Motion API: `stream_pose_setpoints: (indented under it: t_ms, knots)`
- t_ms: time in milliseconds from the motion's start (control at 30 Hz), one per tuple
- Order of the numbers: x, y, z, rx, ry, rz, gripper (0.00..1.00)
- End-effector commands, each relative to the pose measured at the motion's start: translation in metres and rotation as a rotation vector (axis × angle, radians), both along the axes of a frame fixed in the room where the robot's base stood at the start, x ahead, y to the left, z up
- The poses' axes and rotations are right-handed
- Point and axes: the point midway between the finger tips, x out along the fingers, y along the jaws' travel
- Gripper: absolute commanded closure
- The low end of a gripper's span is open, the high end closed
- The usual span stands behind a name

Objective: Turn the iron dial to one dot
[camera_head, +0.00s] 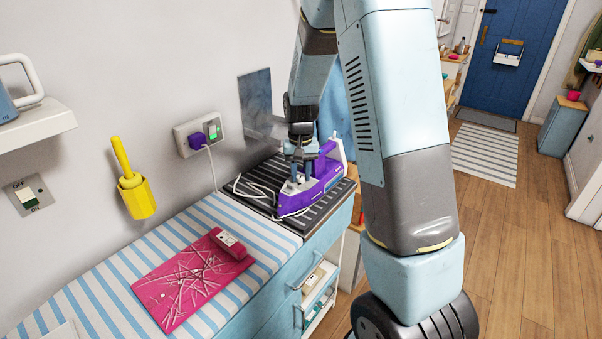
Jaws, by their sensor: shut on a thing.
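A purple and white iron (322,185) lies on a dark ribbed mat (263,177) at the far end of the counter. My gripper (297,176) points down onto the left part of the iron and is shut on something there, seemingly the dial. The fingers cover the dial, so its dots and setting cannot be read. The iron's white cord lies on the mat and a cord runs up to a purple plug (198,141) in the wall socket.
A striped ironing surface (110,262) lies nearer, with a pink mat (165,300) covered in white strands and a dark pink block (232,243) on it. A yellow holder (137,197) hangs on the wall. My arm hides the space right of the iron. Wooden floor is free at right.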

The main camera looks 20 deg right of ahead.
Motion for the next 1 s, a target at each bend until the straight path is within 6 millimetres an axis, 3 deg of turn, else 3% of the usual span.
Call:
stream_pose_setpoints:
  t_ms: [167, 200, 267, 667, 1000]
  knots:
    - [0.0, 0.0, 0.0, 0.0, 0.0, 0.001, 0.99]
    - [0.0, 0.0, 0.0, 0.0, 0.0, 0.001, 0.65]
    - [0.0, 0.0, 0.0, 0.0, 0.0, 0.001, 0.59]
    - [0.001, 0.0, 0.009, 0.0, -0.003, 0.001, 0.58]
    - [0.002, 0.001, 0.07, 0.0, -0.004, 0.002, 0.58]
